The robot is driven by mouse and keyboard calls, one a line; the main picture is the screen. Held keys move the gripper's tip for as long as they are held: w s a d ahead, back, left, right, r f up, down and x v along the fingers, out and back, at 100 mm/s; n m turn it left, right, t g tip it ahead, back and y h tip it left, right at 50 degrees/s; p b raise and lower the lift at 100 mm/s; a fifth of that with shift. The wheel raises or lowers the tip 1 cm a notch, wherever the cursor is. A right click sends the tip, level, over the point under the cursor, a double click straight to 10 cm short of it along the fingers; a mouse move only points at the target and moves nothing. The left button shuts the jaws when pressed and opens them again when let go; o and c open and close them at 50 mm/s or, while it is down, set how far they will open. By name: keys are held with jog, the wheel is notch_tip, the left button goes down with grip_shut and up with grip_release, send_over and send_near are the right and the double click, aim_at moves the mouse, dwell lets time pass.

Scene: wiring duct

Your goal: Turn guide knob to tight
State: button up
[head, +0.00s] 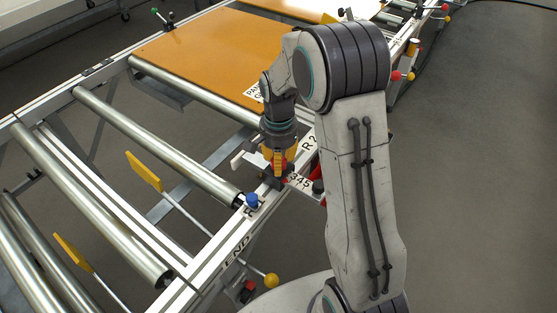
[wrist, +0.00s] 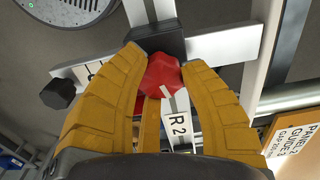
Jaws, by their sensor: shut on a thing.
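The guide knob (wrist: 160,75) is red, with a pale line on its top face, and sits between my fingertips in the wrist view. My gripper (wrist: 155,72) is shut on it, one yellow finger on each side. In the head view my gripper (head: 278,165) points down at the rail, and its fingers largely hide the knob. A black block (wrist: 155,42) lies just beyond the knob, on a white crossing bar (wrist: 225,42). I cannot tell how tight the knob is.
A black knob (wrist: 58,94) sits on a scaled bar to the left. In the head view, a blue knob (head: 252,200) and a yellow ball handle (head: 271,280) stand nearby on the frame. Rollers (head: 125,135) and an orange panel (head: 200,55) lie left and behind.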

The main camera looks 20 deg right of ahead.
jog(key=shift+m, duration=0.3)
dwell(0.4)
jog(key=o, duration=1.2)
jog(key=shift+r, duration=0.1)
notch_tip(320, 180, up, 12)
dwell(0.4)
